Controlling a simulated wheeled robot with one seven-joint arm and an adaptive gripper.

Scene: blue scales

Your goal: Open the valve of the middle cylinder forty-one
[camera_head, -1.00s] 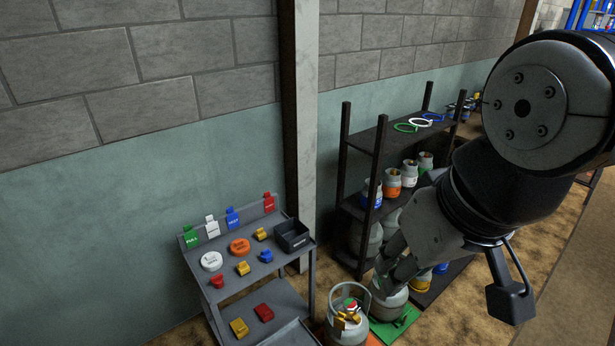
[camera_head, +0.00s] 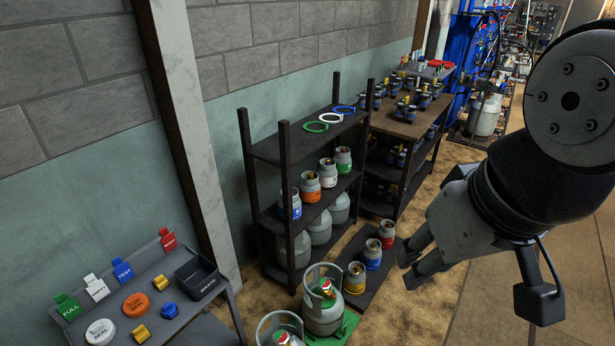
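A grey-green gas cylinder (camera_head: 324,316) with a collar handle stands upright on a green platform (camera_head: 347,327) at the bottom middle. A red, white and green fitting with a yellow part shows inside its collar; I cannot tell whether its valve is open. A second collared cylinder (camera_head: 270,325) stands to its left, cut off by the bottom edge. No number forty-one can be read on any cylinder. My gripper (camera_head: 404,272) is open and empty, up and to the right of the collared cylinders and apart from them. Its two fingers point left.
Small cylinders with yellow (camera_head: 355,279), blue (camera_head: 372,255) and red (camera_head: 387,231) bands stand on a dark low board. A dark shelf (camera_head: 262,215) behind holds more cylinders and rings. A grey tag stand (camera_head: 170,318) is at lower left. Floor on the right is clear.

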